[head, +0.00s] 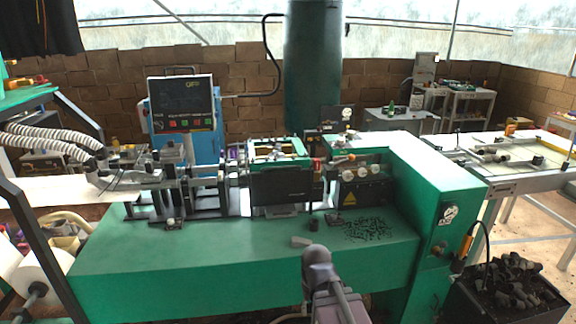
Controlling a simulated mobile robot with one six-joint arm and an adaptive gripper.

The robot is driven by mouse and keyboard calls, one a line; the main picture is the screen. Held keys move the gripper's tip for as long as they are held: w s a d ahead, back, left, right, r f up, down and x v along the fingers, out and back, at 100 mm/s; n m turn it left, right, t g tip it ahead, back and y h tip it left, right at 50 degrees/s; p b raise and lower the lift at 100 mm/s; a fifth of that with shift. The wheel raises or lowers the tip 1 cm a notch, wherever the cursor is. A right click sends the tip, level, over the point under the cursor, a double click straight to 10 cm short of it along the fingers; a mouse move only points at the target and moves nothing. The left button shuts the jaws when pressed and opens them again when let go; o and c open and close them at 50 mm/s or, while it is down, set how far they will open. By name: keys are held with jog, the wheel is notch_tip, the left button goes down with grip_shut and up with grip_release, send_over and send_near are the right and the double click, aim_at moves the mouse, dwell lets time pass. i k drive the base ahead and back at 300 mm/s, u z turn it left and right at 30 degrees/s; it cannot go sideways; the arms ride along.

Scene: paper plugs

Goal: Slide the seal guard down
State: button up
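A dark, flat guard panel (283,187), which looks like the seal guard, sits upright at the middle of the green machine (200,245). A green frame (278,150) lies above and behind its top edge. I cannot tell how far the guard can travel. My arm shows at the bottom centre, in front of the bench and well short of the panel. No gripper fingers can be made out, and nothing of mine touches the guard.
A control screen (183,102) stands behind the machine, left of the guard. Knobs (361,171) sit to its right. Dark bits (367,229) and a small grey block (300,241) lie on the bench. A bin of dark plugs (510,285) stands at bottom right.

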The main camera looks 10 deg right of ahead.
aim_at(280, 185)
jog(key=u, duration=0.05)
jog(key=i, duration=1)
jog(key=z, duration=0.05)
